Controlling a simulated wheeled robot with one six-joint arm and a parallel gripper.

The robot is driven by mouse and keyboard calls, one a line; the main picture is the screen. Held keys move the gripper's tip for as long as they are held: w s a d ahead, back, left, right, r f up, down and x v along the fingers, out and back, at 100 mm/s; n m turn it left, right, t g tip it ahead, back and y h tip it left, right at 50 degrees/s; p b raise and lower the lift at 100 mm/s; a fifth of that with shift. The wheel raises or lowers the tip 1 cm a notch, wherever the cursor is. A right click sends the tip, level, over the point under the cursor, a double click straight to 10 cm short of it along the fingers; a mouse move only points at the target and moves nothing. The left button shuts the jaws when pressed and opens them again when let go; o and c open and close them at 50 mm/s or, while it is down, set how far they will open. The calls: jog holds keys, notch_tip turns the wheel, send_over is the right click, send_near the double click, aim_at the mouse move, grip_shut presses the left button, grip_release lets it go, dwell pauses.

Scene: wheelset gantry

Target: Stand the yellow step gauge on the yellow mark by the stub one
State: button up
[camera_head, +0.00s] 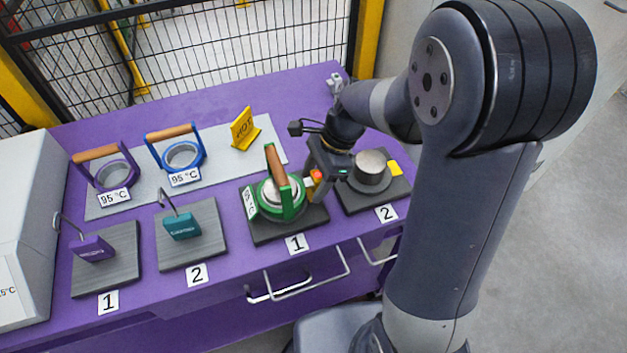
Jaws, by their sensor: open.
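Stub one (271,192) stands on the dark plate above the front label 1, with a green ring (296,206) with a wooden handle around it. A small orange and yellow piece (316,177) is at the right of the ring, right by my gripper's fingertips. It may be the step gauge, but it is too small and partly hidden to be sure. My gripper (324,173) is open and points down between the two stubs. I cannot tell whether it touches the piece. A yellow patch (394,167) shows beside stub two (371,167); no yellow mark shows clearly by stub one.
A purple ring (111,174), a blue ring (183,156) and a yellow HOT sign (244,129) are on a grey mat behind. Purple (92,249) and teal (181,226) blocks with hooped handles stand on left plates. A mesh fence (230,45) closes the back.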

jog(key=p+v, duration=0.1)
jog(key=v, duration=1)
jog(key=shift+r, duration=0.2)
